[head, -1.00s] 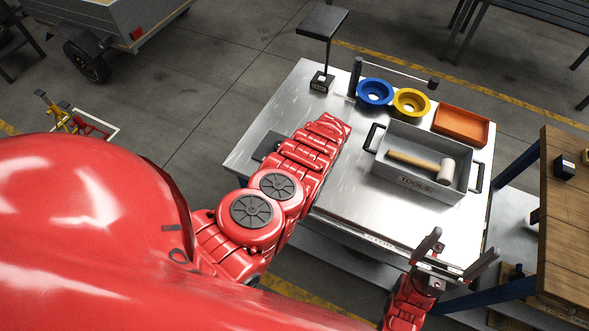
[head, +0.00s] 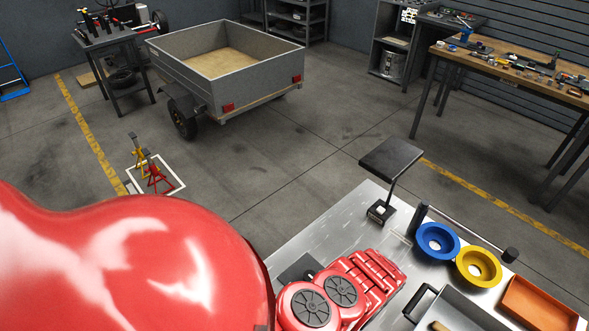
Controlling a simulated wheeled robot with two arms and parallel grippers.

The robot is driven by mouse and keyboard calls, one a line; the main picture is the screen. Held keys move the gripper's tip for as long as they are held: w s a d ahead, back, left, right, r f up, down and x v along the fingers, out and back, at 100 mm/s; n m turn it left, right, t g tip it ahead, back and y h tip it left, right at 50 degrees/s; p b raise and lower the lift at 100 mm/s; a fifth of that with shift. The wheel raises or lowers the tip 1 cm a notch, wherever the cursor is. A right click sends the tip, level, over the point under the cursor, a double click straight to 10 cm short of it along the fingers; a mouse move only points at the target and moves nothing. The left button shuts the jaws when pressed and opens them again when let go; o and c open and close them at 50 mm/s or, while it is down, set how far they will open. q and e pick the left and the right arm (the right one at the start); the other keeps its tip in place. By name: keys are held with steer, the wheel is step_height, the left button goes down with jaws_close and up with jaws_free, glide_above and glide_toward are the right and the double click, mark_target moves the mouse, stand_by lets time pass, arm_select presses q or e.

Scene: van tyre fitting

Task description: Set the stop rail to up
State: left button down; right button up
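What I take to be the stop rail (head: 468,232) is a thin bar on the steel-topped table (head: 330,222) at the lower right. It runs from a dark upright post (head: 420,217) on the left to a dark end piece (head: 510,255) on the right. It lies about level, behind the blue and yellow rings. My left arm reaches over the table's near part, left of the rail and apart from it in the picture. Its fingers are not visible. My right gripper is outside the view.
A blue ring (head: 437,243) and a yellow ring (head: 479,267) stand close before the rail. An orange tray (head: 540,304) and a grey toolbox (head: 462,308) are nearer. A black flat-topped stand (head: 391,158) rises at the table's back corner. A trailer (head: 225,60) stands beyond open floor.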

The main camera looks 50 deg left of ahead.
arm_select(q)
steer(key=shift+f, duration=0.1)
steer(key=c, duration=0.9)
jaws_free()
